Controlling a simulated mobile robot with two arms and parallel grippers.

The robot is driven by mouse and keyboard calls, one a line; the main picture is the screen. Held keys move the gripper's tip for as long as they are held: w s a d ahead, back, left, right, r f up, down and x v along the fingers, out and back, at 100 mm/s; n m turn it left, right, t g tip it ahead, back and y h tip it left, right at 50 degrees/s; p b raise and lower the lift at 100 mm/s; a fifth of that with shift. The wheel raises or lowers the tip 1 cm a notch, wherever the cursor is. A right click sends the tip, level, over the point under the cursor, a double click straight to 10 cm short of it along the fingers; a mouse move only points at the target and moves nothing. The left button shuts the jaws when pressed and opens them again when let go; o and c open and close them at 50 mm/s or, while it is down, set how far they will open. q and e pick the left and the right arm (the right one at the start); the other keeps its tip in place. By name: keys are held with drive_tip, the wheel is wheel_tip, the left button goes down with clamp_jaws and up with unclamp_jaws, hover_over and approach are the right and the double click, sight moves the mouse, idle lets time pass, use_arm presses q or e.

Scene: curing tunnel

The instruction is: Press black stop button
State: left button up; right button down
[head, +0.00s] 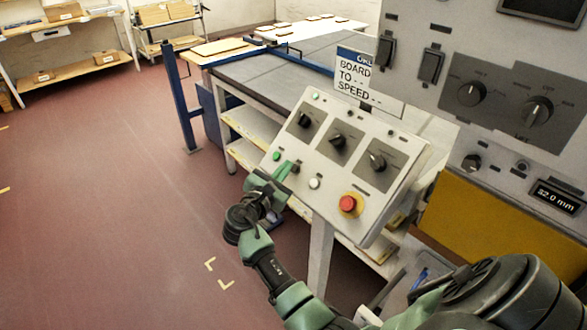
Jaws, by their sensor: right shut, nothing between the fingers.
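A sloped grey control panel (325,165) stands on a post in the middle of the head view. Its lower row has a green button (277,156), a white button (314,183) and a red mushroom button (348,203) on a yellow base. Between the green and white buttons is a small dark spot, most likely the black stop button (296,168), partly hidden by my fingers. My right gripper (285,173) is shut and empty, with its fingertips at this spot. I cannot tell whether they touch it. My left gripper is not in view.
Three black rotary knobs (338,141) sit above the buttons. A grey machine cabinet (460,55) with more knobs and a display (556,197) stands at the right. A conveyor table (275,82) with a blue rail post (180,100) lies behind. The red floor (90,200) at left is clear.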

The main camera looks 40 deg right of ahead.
drive_tip(key=shift+d+f, duration=0.2)
drive_tip(key=shift+d, duration=0.05)
drive_tip(key=shift+d+f, duration=0.3)
idle(0.7)
idle(0.3)
drive_tip(key=shift+a+r+p, duration=0.4)
drive_tip(key=shift+r+p, duration=0.1)
drive_tip(key=shift+p, duration=0.05)
drive_tip(key=shift+a, duration=0.2)
drive_tip(key=shift+r, duration=0.1)
drive_tip(key=a+r+p, duration=0.3)
drive_tip(key=shift+s+a+r, duration=0.15)
drive_tip(key=shift+a+r, duration=0.1)
